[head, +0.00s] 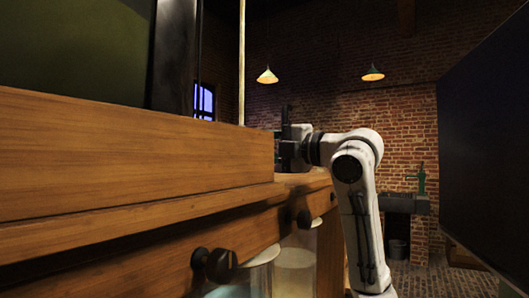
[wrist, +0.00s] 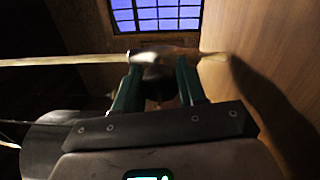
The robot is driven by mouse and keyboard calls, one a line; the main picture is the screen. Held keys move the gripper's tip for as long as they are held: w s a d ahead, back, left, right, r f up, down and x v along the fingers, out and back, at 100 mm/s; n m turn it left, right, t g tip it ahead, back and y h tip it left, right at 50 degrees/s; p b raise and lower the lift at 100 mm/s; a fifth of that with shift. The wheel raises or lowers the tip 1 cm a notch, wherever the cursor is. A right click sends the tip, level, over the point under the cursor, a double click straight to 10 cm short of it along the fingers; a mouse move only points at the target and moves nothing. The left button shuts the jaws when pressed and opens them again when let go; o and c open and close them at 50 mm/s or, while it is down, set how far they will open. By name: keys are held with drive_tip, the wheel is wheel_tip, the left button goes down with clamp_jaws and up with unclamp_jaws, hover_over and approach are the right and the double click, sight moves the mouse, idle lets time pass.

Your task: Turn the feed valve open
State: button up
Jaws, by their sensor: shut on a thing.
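The valve's shape and turn angle are too dark to read. In the head view, my gripper (head: 287,140) is at the far end of the wooden casing, partly hidden, and the valve cannot be made out. A pale upright pipe (head: 242,60) rises behind the casing.
The wooden casing (head: 130,150) fills the left of the head view. Black knobs (head: 221,265) sit on its front, with glass jars (head: 295,265) below. A dark panel (head: 485,140) stands at right. In the wrist view, a wooden surface (wrist: 265,50) is close on the right.

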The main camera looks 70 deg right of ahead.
drive_tip(key=shift+f, duration=0.15)
idle(0.4)
drive_tip(key=o, duration=1)
drive_tip(key=shift+o, duration=0.2)
drive_tip(key=b+v, duration=0.1)
drive_tip(key=v, duration=0.9)
drive_tip(key=shift+s, duration=0.4)
